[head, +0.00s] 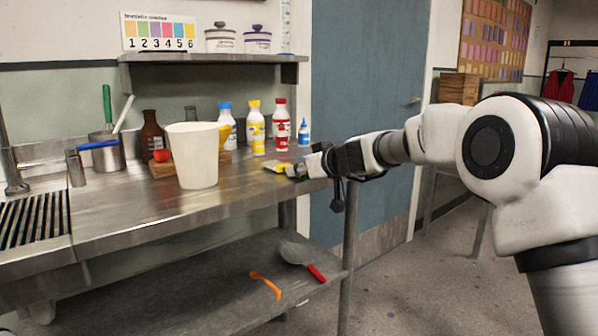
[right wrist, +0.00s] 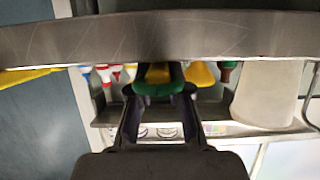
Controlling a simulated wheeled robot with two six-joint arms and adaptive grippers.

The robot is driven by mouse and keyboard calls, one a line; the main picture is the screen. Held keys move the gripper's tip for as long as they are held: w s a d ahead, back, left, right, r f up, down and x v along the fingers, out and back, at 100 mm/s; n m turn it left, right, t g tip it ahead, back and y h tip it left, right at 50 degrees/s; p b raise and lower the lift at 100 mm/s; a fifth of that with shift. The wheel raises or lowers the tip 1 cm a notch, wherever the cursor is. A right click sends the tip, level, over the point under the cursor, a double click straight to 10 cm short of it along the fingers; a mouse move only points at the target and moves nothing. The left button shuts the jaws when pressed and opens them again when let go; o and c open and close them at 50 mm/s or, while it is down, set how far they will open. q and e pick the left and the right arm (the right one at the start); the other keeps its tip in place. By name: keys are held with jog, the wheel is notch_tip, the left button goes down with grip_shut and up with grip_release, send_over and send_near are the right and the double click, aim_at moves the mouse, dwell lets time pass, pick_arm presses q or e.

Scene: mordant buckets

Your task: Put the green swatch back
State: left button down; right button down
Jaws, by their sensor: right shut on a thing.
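My right gripper (head: 303,170) reaches in from the right, low over the right end of the steel counter. In the right wrist view (right wrist: 158,95) its fingers are closed on a green piece, which I take to be the green swatch (right wrist: 140,87). Yellow shows at the middle of that piece; I cannot tell whether it belongs to it or lies behind. In the head view a yellow piece (head: 275,166) shows just left of the fingertips, and the swatch itself is hard to make out. My left gripper is not in view.
A white bucket (head: 198,158) stands on the counter (head: 130,214). Behind it are a brown bottle (head: 152,135) and several capped bottles. A numbered colour card (head: 158,31) and two jars stand on the wall shelf (head: 210,57). A colourful swatch board (head: 494,38) hangs at right.

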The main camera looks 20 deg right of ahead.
jog(key=c, duration=1)
grip_release()
jog(key=v, duration=1.2)
jog(key=shift+r, duration=0.1)
